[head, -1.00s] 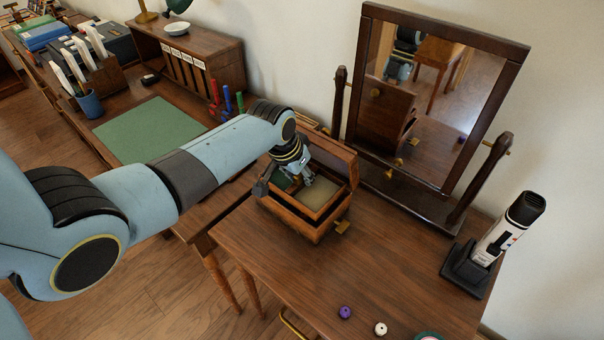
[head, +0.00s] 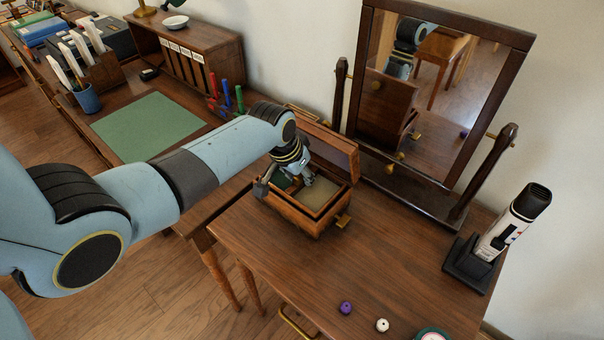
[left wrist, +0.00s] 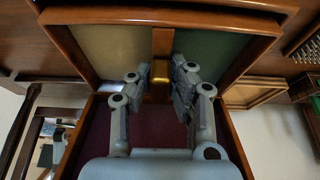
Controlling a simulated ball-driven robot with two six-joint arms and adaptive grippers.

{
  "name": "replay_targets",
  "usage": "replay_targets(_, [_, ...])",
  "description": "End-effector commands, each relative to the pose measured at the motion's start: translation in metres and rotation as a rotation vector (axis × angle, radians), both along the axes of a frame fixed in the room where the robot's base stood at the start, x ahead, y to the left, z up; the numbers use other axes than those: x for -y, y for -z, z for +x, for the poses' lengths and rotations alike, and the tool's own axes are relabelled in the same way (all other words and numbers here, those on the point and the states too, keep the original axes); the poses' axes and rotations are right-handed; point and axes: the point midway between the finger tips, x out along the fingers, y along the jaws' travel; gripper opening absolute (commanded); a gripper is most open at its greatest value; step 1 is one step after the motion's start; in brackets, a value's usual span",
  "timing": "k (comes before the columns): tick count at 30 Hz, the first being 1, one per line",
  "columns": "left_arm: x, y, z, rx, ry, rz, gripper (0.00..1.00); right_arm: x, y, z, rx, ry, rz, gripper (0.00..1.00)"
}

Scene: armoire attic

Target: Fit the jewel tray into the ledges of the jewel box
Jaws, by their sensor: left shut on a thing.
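The jewel tray (head: 320,195) has a beige compartment and a green one, split by a wooden divider. It lies within the opening of the wooden jewel box (head: 288,213), whose lid (head: 332,152) stands open at the back. My left gripper (head: 308,181) reaches down into the tray. In the left wrist view, its fingers (left wrist: 158,78) are shut on the middle of the tray (left wrist: 112,48), at the divider with a brass-coloured piece. Dark red lining shows below the fingers there. The ledges are hidden, and I cannot tell whether the tray rests on them. My right gripper is out of view.
A tilting mirror (head: 440,90) stands behind the box. A white device in a black stand (head: 470,265) is at the right. A purple bead (head: 345,308) and a white bead (head: 382,325) lie near the front. The tabletop (head: 390,255) right of the box is clear.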

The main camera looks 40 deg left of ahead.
Motion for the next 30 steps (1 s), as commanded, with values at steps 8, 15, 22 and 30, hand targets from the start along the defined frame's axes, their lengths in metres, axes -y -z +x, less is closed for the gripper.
replay_targets(8, [0.000, 0.007, 0.000, 0.001, 0.000, 0.000, 0.00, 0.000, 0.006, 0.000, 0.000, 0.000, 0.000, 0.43])
replay_targets(15, [0.000, 0.014, 0.000, 0.000, 0.000, 0.000, 0.00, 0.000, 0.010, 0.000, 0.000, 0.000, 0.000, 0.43])
replay_targets(22, [0.000, 0.019, 0.000, 0.001, 0.000, 0.000, 0.00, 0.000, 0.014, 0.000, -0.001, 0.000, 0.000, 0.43])
replay_targets(30, [0.000, 0.023, 0.001, 0.001, 0.000, 0.000, 0.23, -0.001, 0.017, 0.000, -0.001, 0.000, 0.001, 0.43])
